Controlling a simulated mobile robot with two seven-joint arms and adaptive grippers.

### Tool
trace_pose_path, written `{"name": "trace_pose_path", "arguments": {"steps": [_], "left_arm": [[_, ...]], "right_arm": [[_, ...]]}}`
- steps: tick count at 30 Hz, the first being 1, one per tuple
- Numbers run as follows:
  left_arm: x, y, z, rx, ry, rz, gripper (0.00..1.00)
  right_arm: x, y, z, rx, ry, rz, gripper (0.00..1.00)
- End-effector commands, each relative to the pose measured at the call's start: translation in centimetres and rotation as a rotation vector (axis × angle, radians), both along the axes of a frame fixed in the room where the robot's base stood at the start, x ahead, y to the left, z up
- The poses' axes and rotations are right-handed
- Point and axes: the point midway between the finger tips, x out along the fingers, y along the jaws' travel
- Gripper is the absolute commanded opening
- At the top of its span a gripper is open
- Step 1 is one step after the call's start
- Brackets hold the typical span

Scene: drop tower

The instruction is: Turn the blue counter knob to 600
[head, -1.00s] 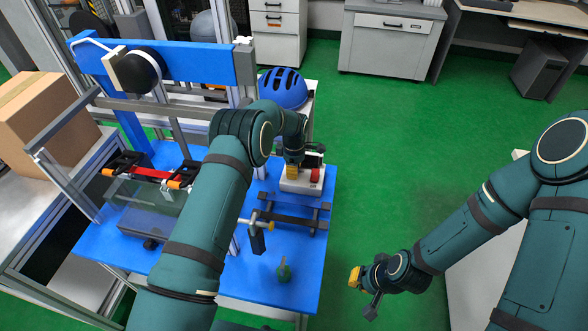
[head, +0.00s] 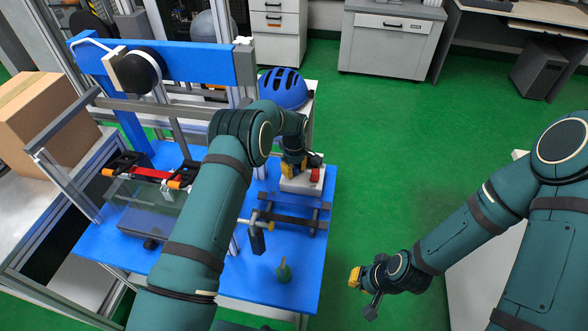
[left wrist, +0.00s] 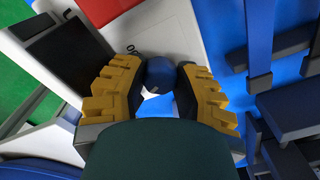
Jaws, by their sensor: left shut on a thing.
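The blue counter knob (left wrist: 160,74) shows in the left wrist view, on top of a white counter box (left wrist: 165,30). My left gripper (left wrist: 158,85) has its yellow-padded fingers on both sides of the knob and is shut on it. In the head view my left gripper (head: 293,170) points down over the white box (head: 301,187) and hides the knob. The box's dark display (left wrist: 62,58) is seen at a slant, and I cannot read a number on it. My right gripper (head: 362,289) hangs over the green floor, away from the box; its opening is unclear.
A red button (head: 315,175) sits on the box beside my left gripper. The box stands on the blue table (head: 300,265), behind dark rails (head: 290,222). A blue helmet (head: 283,88) lies behind. A green weight (head: 283,272) stands near the table's front edge.

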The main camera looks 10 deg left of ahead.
Motion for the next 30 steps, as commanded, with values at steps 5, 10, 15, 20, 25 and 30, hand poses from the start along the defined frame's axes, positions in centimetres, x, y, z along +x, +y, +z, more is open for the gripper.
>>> {"name": "trace_pose_path", "arguments": {"steps": [5, 10, 15, 20, 25, 30], "left_arm": [[-0.05, 0.05, -0.09, 0.0, 0.001, -0.166, 0.0], [-0.05, 0.06, -0.1, 0.0, 0.001, -0.327, 0.0], [-0.06, 0.05, -0.11, -0.001, 0.002, -0.488, 0.0], [-0.06, 0.05, -0.11, 0.0, 0.001, -0.64, 0.0], [-0.07, 0.01, -0.11, -0.001, 0.001, -0.802, 0.0], [-0.07, 0.05, -0.14, 0.0, 0.002, -0.963, 0.0]], "right_arm": [[0.0, 0.0, -0.01, 0.0, 0.0, 0.0, 0.0], [0.0, 0.0, -0.01, 0.0, 0.0, 0.0, 0.0], [0.0, -0.01, -0.01, 0.0, 0.0, 0.0, 0.0], [0.0, 0.0, -0.01, 0.0, 0.0, 0.0, 0.0], [0.0, 0.0, -0.01, 0.0, 0.0, 0.0, 0.0], [0.0, -0.01, -0.01, 0.0, 0.0, 0.0, 0.0]]}}
